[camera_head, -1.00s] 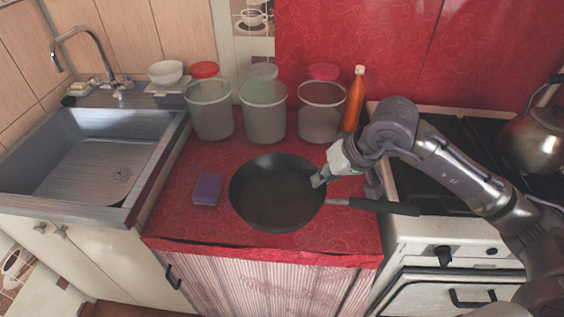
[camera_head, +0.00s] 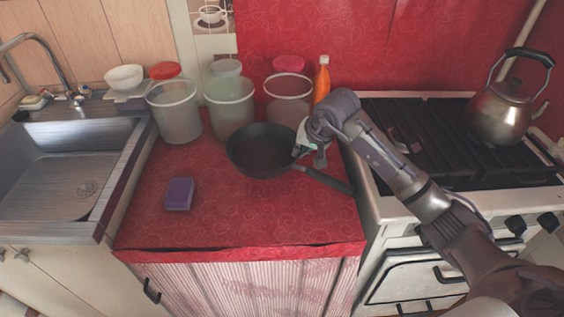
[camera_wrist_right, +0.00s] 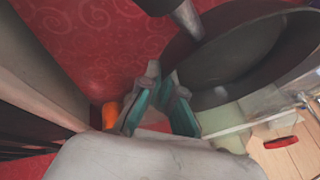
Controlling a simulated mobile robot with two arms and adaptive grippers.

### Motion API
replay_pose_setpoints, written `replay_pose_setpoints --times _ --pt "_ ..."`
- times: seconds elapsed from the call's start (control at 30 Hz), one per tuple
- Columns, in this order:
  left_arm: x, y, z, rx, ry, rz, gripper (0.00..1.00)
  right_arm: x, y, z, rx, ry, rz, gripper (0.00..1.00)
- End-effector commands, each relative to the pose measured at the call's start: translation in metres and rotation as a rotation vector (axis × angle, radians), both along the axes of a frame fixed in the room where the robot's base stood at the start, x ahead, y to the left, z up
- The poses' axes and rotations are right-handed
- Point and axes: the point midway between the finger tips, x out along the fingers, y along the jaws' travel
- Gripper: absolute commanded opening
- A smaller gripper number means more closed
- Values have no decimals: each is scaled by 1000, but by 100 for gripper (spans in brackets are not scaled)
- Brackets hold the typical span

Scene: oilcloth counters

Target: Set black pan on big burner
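The black pan (camera_head: 262,151) is on the red counter, in front of the clear buckets. Its dark handle (camera_head: 322,179) points right and toward the front, with the tip near the stove's left edge. My right gripper (camera_head: 305,150) is at the pan's right rim, near the handle. In the right wrist view its teal-padded fingers (camera_wrist_right: 164,82) lean close together beside the pan (camera_wrist_right: 245,60); whether the rim is between them is unclear. The stove's black grates (camera_head: 410,125) are to the right, partly hidden by my right arm. My left gripper is not in view.
Three clear buckets (camera_head: 228,104) and an orange bottle (camera_head: 322,80) stand behind the pan. A purple sponge (camera_head: 179,194) lies on the front left counter. A metal kettle (camera_head: 500,112) sits on the stove's right part. The sink (camera_head: 65,170) is at left.

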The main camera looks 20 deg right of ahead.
Motion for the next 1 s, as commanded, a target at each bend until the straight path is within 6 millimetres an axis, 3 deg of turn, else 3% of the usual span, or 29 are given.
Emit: replay_pose_setpoints --times 0.1,0.3,0.47,0.73,1.0 --pt "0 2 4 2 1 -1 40 14 19 -8 8 -6 2 0" --pt "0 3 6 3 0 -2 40 26 32 -20 6 -9 1 0" --pt "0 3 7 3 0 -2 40 27 33 -26 5 -7 -1 0" --pt "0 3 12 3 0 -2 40 26 34 -59 6 -6 0 0" --pt "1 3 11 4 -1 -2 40 27 33 -61 3 -10 0 0"
